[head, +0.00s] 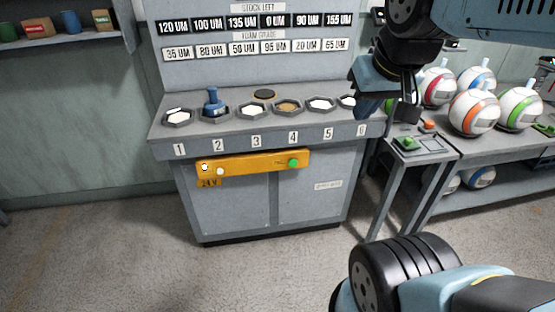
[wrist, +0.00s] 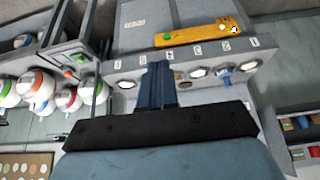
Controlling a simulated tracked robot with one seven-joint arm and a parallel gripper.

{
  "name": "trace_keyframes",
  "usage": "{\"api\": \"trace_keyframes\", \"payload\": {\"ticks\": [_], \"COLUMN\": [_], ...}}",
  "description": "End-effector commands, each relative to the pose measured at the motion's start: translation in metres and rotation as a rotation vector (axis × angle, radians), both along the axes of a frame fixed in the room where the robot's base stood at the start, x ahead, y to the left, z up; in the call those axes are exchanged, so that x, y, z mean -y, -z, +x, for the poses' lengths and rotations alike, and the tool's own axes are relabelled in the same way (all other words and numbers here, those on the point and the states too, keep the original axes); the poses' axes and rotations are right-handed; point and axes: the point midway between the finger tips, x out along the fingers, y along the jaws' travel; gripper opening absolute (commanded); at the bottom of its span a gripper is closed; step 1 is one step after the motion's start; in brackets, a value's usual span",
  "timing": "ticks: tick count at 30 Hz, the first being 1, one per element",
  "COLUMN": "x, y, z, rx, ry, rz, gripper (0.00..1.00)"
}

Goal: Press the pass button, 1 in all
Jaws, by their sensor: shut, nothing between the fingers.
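A side stand (head: 425,158) right of the machine carries a green button (head: 407,142) and an orange-red button (head: 428,125). Both show in the wrist view, the green button (wrist: 68,73) and the red one (wrist: 80,60). Another green button (head: 294,163) sits on the yellow front panel (head: 250,164). I cannot read which button is marked pass. My gripper (head: 368,108) is shut and empty, with blue fingers pointing down near slot 6, left of and above the stand. In the wrist view its fingers (wrist: 158,82) partly cover the row of slots.
The grey machine (head: 230,205) has several numbered slots, one with a blue plunger (head: 214,103). Balls (head: 474,111) fill the bench right of the stand. A shelf with small goods (head: 70,22) hangs at left. The floor in front is clear.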

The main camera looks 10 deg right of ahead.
Motion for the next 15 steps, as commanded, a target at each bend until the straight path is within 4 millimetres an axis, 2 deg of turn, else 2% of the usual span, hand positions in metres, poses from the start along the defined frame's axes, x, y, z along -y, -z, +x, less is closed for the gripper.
{"api": "trace_keyframes", "payload": {"ticks": [11, 15], "x": [-0.001, -0.011], "y": [0.001, 0.009], "z": [0.001, 0.011], "rx": [-0.006, -0.053], "ry": [0.003, 0.022], "rz": [0.007, 0.059], "gripper": [0.00, 0.00]}}
